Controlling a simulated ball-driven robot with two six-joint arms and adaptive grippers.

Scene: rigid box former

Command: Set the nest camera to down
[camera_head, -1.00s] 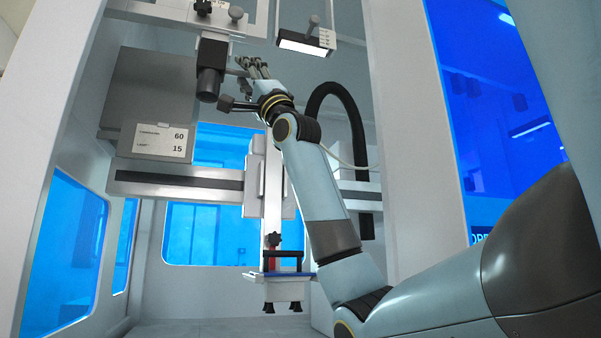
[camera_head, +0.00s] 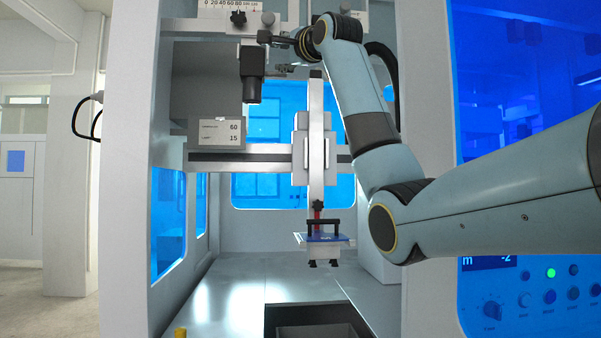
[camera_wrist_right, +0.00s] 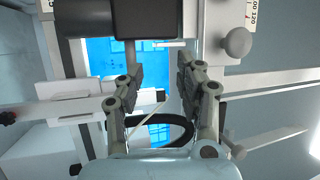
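The nest camera (camera_head: 251,76) is a dark cylinder hanging below the scaled rail (camera_head: 228,5), with its lens end pointing down. In the right wrist view the camera's dark block (camera_wrist_right: 160,18) lies just beyond the fingertips. My right gripper (camera_head: 279,53) is just right of the camera, and partly hidden by its own wrist. In the right wrist view the right gripper (camera_wrist_right: 160,75) has its fingers spread, with a clear gap between them. A short dark knob (camera_head: 264,37) on a bar shows beside the gripper; I cannot tell whether they touch. My left gripper is out of view.
A grey box with a label reading 60 and 15 (camera_head: 217,132) sits below left of the camera. A vertical slide with a blue-edged head (camera_head: 322,240) hangs in the middle. A dark floor opening (camera_head: 315,322) and a control panel (camera_head: 540,290) lie lower down.

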